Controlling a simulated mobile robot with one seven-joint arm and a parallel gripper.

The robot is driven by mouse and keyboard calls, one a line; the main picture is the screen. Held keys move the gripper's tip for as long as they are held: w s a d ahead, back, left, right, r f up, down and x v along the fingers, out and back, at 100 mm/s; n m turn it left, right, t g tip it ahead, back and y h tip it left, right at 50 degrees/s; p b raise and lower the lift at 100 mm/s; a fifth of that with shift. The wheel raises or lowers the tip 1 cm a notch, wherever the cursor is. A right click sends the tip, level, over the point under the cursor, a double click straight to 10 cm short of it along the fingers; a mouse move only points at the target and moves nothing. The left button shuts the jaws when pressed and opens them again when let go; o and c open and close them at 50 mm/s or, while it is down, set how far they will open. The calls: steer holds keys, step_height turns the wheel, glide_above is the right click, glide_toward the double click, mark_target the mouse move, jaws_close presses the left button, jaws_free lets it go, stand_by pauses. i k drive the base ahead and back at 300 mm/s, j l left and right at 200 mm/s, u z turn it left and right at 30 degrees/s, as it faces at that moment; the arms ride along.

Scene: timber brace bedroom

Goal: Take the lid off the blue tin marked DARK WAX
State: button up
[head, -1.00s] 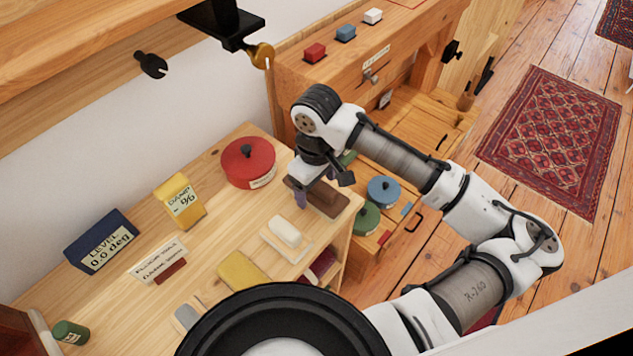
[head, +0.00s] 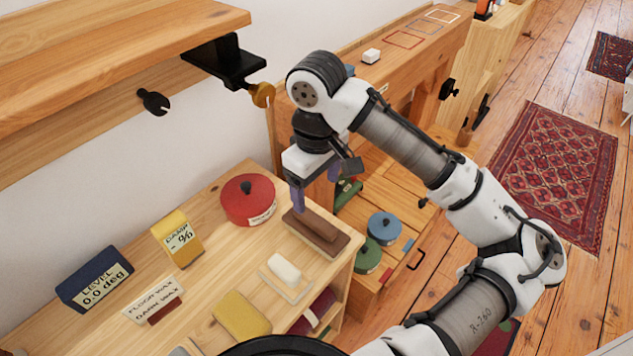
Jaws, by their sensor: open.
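A round blue tin (head: 384,227) with a dark knob on its lid sits in the open wooden drawer to the right of the bench. No lettering on it can be read from here. A similar green tin (head: 367,256) stands just in front of it. My gripper (head: 315,190) points down above a brown block (head: 316,232) on the bench, to the left of the blue tin. Its purple-grey fingers are apart, with nothing seen between them. The blue tin's lid is on.
A red tin (head: 248,199) with a knobbed lid stands on the bench. Nearby are a yellow damp meter (head: 177,238), a blue level box (head: 95,279), a white block (head: 284,270) and a yellow pad (head: 241,315). A dark drawer handle (head: 416,260) projects over the floor.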

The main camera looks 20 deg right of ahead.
mark_target(382, 226)
steer(key=z, duration=1)
